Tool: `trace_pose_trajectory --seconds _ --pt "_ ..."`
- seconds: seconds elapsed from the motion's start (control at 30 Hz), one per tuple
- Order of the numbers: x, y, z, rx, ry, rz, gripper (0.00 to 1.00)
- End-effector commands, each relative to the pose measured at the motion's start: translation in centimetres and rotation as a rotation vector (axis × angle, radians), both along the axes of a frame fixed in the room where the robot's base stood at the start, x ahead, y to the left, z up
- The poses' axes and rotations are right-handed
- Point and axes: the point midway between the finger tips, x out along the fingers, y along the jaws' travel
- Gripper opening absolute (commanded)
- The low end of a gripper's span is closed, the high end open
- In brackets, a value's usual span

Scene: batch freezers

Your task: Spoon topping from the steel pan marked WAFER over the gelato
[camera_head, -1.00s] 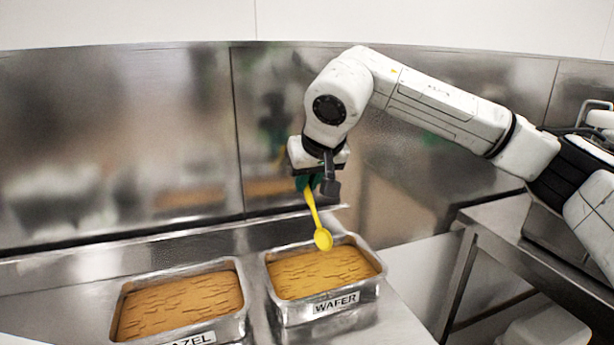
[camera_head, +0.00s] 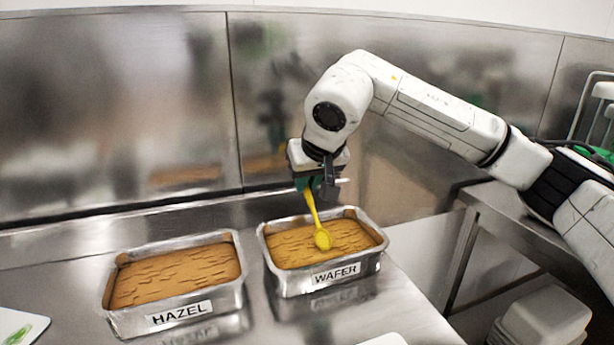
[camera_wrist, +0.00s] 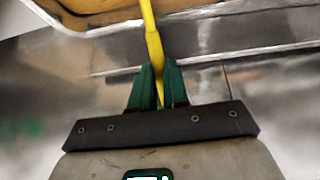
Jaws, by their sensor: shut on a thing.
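The steel pan marked WAFER (camera_head: 318,287) stands on the steel counter in the head view, filled with a tan-brown flaky topping (camera_head: 300,243). My gripper (camera_head: 313,188) is above the pan's back part, shut on the handle of a yellow spoon (camera_head: 313,212). The spoon slants down, its bowl over or touching the topping; I cannot tell how deep it is. In the wrist view the green fingertips (camera_wrist: 159,85) pinch the yellow handle (camera_wrist: 152,35), and the pan's edge (camera_wrist: 215,52) shows at the top. No gelato can be made out for certain.
A second steel pan marked HAZEL (camera_head: 180,318) stands left of the WAFER pan with a narrow gap between. A steel wall rises behind. A white thing with a green patch (camera_head: 20,328) is at the lower left. White containers (camera_head: 545,322) sit low at the right, below a steel table.

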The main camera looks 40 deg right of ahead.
Motion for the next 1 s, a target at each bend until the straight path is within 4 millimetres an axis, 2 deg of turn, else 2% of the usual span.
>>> trace_pose_trajectory --seconds 0.17,0.5,0.8,1.0 --pt "-0.1 0.1 -1.4 0.002 0.000 0.001 0.00" --pt "-2.2 0.9 -1.1 0.002 0.000 0.000 0.00" --pt "-1.3 0.5 -1.3 0.039 0.098 -0.002 0.00" --pt "-1.2 0.5 0.0 0.037 0.093 0.000 0.00"
